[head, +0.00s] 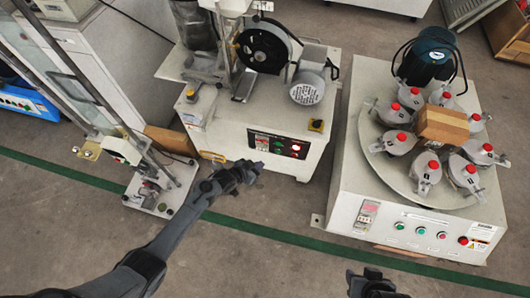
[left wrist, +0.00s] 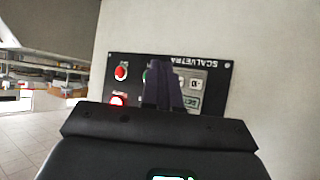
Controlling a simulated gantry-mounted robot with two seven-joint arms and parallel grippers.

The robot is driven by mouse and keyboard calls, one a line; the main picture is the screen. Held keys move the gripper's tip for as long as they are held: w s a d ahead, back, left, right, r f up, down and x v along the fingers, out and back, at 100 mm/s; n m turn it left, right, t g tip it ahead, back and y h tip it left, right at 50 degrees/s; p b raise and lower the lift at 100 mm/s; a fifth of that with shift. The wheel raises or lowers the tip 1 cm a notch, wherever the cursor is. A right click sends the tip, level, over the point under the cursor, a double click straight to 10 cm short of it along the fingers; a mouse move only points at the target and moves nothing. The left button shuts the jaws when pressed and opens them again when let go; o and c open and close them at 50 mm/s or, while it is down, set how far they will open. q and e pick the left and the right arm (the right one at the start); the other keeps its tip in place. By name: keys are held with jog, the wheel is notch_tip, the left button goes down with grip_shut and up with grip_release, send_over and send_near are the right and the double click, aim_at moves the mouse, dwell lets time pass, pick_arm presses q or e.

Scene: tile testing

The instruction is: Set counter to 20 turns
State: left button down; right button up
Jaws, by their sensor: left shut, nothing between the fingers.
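A black control panel (head: 278,145) is on the front of the middle machine. It shows upside down in the left wrist view (left wrist: 222,68), with a grey unit (left wrist: 196,80) on it, partly hidden by my fingers. The unit appears to be the counter; its digits are too small to read. Red buttons (left wrist: 121,73) sit beside it. My left gripper (head: 257,169) is shut and empty just in front of the panel; its fingertips (left wrist: 164,68) overlap the unit's edge. I cannot tell whether they touch. My right gripper (head: 370,280) is at the bottom edge, its fingers unclear.
The right machine (head: 345,170) carries a round plate with several red-capped pots and a cardboard box (head: 442,127). It has another small display (head: 368,213) and buttons. A metal stand (head: 160,188) is left of my left gripper. Floor is clear in front of the middle machine.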

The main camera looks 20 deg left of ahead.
aim_at(265, 150)
pick_arm(q)
jog(key=w+b, duration=0.1)
jog(key=w, duration=0.2)
jog(key=shift+w+a, duration=0.15)
jog(key=shift+w, duration=0.15)
pick_arm(e)
notch_tip(265, 150, down, 2)
jog(key=shift+f, duration=0.15)
dwell(0.4)
jog(key=shift+d, duration=0.1)
dwell(0.6)
pick_arm(q)
jog(key=shift+w, duration=0.1)
dwell(0.6)
jog(key=shift+w+b, duration=0.3)
jog(key=shift+b, duration=0.05)
pick_arm(e)
jog(key=shift+f, duration=0.15)
